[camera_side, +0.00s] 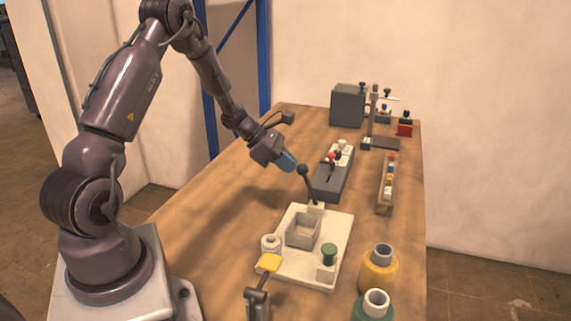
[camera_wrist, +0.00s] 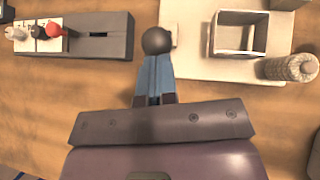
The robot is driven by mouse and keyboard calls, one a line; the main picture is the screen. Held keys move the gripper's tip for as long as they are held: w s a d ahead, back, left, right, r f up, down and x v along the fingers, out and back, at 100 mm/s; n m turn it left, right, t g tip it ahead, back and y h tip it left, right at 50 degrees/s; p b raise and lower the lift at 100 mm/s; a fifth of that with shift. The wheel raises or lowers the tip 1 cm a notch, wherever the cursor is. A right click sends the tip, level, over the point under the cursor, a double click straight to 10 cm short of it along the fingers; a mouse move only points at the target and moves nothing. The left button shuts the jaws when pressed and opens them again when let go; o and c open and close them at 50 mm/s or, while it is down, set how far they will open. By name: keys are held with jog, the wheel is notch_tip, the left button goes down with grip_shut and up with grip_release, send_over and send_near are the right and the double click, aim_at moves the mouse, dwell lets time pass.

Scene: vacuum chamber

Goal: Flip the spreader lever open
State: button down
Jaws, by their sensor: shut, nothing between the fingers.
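A lever with a black ball knob (camera_side: 303,170) rises from the back edge of a cream base plate (camera_side: 291,271), leaning slightly left toward my gripper. The plate carries an open grey square box (camera_side: 301,240). My gripper (camera_side: 290,162) has blue fingers that are shut and empty, just left of the knob in the side view. In the wrist view the knob (camera_wrist: 157,41) sits right at the blue fingertips (camera_wrist: 156,62); I cannot tell whether they touch. The lever's rod is hidden under the knob there.
A grey block (camera_side: 331,181) with a slot and red and white knobs stands behind the plate. The plate also has a green knob (camera_side: 329,250) and a white knurled knob (camera_side: 270,243).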

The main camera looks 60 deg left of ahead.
jog(key=w+d+r+g+y, duration=0.2)
jog(key=w+d+g+y, duration=0.2)
jog(key=w+d, duration=0.3)
jog(key=shift+w+d+m+g, duration=0.3)
jog(key=shift+w+d, duration=0.05)
dwell(0.4)
dwell(0.5)
jog(key=d+v, duration=0.1)
jog(key=v, duration=1.2)
jog(key=shift+s+a, duration=0.2)
jog(key=shift+a, duration=0.1)
jog(key=shift+f, duration=0.1)
